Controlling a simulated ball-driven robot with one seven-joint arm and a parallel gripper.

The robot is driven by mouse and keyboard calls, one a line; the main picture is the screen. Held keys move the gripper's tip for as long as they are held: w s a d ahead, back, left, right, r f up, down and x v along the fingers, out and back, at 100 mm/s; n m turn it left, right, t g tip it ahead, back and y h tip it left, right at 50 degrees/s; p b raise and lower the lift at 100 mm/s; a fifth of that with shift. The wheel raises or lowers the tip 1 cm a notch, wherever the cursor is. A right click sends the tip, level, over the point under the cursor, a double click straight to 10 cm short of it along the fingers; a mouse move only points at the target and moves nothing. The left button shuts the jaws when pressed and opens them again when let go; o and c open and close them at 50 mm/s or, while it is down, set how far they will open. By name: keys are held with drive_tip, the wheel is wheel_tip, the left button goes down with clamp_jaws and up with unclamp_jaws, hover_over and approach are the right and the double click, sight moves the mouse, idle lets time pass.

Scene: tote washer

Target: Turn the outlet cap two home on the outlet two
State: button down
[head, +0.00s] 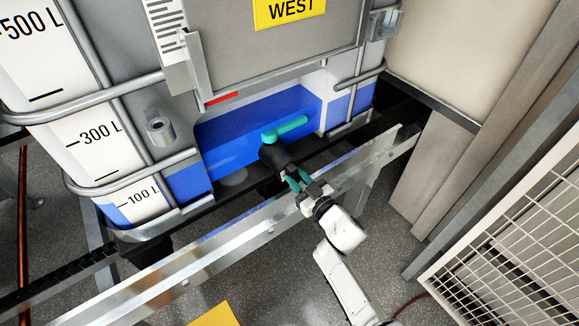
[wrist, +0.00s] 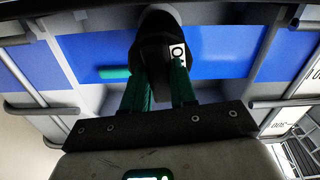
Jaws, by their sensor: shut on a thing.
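The outlet two (head: 272,152) is a black valve at the foot of a caged tank marked WEST, with a teal lever (head: 291,127) on top. Its black, rounded end, the outlet cap two (wrist: 152,52), sits between my gripper's teal fingers in the wrist view. My gripper (head: 294,179) is shut on the cap, in line with the outlet. A white label with a black ring (wrist: 177,52) shows beside the right finger. The fingers hide part of the cap, and I cannot see the seam between cap and outlet or how far the cap is turned.
A bright metal rail (head: 215,252) runs across in front of the tank, just below my gripper. A white mesh panel (head: 515,245) stands at the right. Grey floor is open at the lower middle, with a yellow item (head: 214,315) at the bottom edge.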

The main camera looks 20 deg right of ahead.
drive_tip(key=shift+m+p, duration=0.45)
drive_tip(key=shift+m, duration=0.25)
drive_tip(key=c, duration=1.4)
unclamp_jaws()
drive_tip(key=shift+m, duration=0.3)
drive_tip(key=o, duration=0.6)
drive_tip(key=o, duration=0.5)
drive_tip(key=shift+o, duration=0.2)
